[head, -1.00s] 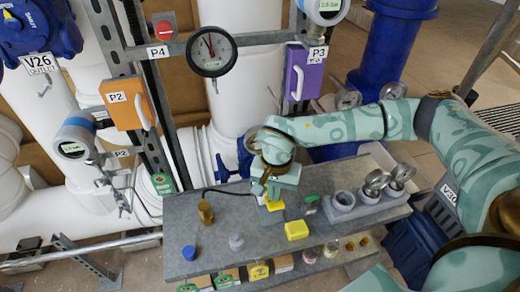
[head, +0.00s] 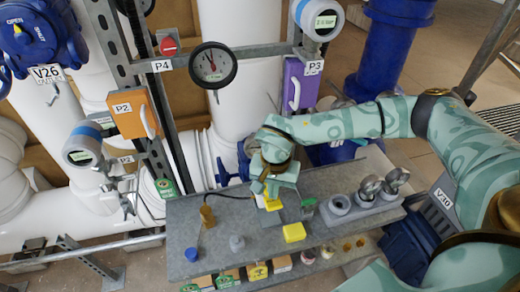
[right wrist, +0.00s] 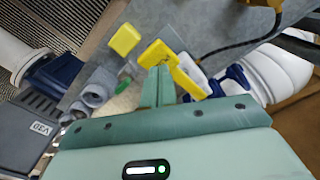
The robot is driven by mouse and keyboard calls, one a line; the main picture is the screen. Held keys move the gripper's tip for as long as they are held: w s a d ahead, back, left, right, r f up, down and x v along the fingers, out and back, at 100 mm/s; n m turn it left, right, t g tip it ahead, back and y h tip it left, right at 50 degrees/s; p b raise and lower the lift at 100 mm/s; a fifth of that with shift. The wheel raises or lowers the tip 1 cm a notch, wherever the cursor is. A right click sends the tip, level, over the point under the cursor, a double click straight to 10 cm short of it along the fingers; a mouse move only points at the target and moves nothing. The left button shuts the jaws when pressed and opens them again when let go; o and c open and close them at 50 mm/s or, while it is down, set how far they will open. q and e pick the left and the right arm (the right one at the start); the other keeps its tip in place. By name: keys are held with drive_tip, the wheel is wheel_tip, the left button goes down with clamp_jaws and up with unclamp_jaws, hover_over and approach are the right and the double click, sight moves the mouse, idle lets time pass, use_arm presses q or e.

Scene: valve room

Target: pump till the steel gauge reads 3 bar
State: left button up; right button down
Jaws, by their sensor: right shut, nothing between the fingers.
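My right gripper (head: 272,194) is shut and empty, pointing down over the grey bench. Its fingertips (right wrist: 162,70) are right at a yellow part (right wrist: 158,53) with a yellow bar (right wrist: 185,78) beside it; I cannot tell whether they touch. The yellow part also shows under the gripper in the head view (head: 274,205). A black hose runs from there to a brass fitting (head: 207,215). Two steel-cased gauges (head: 371,187) (head: 395,178) stand in grey holders on the bench's right; their readings are illegible. A black-rimmed dial gauge (head: 213,65) hangs near P4. My left gripper is out of view.
On the bench (head: 190,233) are a yellow block (head: 294,232), a blue cap (head: 191,254), a grey fitting (head: 237,243) and a green piece (head: 308,203). A lower shelf holds several small items. Pipes, an orange box (head: 128,113) and a purple box (head: 300,83) stand behind.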

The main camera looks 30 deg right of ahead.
sight(273, 202)
drive_tip(key=shift+f, duration=0.15)
drive_tip(key=shift+f+b, duration=1.5)
drive_tip(key=shift+f, duration=1)
wheel_tip(273, 202, up, 5)
drive_tip(key=p, duration=0.4)
drive_tip(key=shift+w+f, duration=0.1)
drive_tip(key=shift+f, duration=0.05)
drive_tip(key=shift+r+p, duration=0.25)
drive_tip(key=shift+p, duration=0.1)
wheel_tip(273, 202, up, 4)
drive_tip(key=p, duration=0.4)
drive_tip(key=shift+r, duration=0.15)
